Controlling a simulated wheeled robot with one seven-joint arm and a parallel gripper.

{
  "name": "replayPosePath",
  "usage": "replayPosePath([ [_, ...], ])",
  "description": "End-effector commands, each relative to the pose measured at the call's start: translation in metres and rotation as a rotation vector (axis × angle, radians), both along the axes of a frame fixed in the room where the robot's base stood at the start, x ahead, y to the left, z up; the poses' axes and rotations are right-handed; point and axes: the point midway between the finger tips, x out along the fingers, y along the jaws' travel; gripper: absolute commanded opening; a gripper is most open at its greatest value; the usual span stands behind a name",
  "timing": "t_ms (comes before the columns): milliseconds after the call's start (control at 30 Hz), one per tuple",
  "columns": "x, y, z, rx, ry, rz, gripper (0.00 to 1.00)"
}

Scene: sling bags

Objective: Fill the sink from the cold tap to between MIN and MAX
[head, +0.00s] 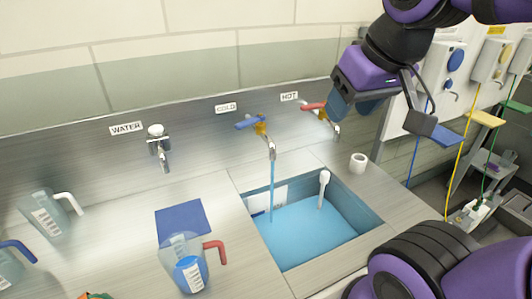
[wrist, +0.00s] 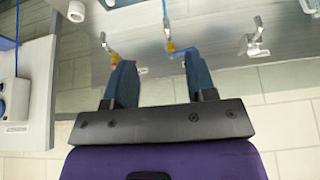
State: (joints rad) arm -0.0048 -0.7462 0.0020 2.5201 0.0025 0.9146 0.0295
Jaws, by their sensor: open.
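The cold tap (head: 262,133) has a blue lever, and a blue stream runs from its spout into the sink (head: 368,222). Blue water (head: 305,235) stands in the sink. A white label (head: 267,199) is on its inner wall; its marks are too small to read, so I cannot tell the level against MIN and MAX. The hot tap (head: 325,115) has a red lever. My gripper (head: 378,112) is open and empty, above and right of the hot tap. In the wrist view the blue lever (wrist: 180,52) shows beside one finger, with no clear contact.
A white upright pipe (head: 323,188) stands in the sink. A white cup (head: 358,162) sits at the right rim. A jug with a red handle (head: 184,265) and other jugs stand left. The WATER tap (head: 158,147) is on the left wall. Dispensers (head: 450,65) hang at right.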

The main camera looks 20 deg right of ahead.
Motion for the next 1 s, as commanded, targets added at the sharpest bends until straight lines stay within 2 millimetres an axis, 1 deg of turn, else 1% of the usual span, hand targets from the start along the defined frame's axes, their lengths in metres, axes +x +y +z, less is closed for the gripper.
replayPosePath([
  [167, 0.033, 0.003, 0.012, 0.057, 0.052, -0.109, 0.51],
  [333, 0.079, 0.009, 0.022, 0.126, 0.118, -0.270, 0.51],
  [533, 0.136, 0.017, 0.023, 0.189, 0.193, -0.464, 0.51],
  [633, 0.165, 0.023, 0.020, 0.215, 0.227, -0.564, 0.51],
  [767, 0.203, 0.030, 0.011, 0.240, 0.273, -0.694, 0.51],
  [800, 0.215, 0.032, 0.007, 0.247, 0.285, -0.735, 0.51],
  [867, 0.232, 0.036, 0.001, 0.256, 0.303, -0.796, 0.51],
  [1000, 0.271, 0.047, -0.018, 0.268, 0.344, -0.939, 0.51],
])
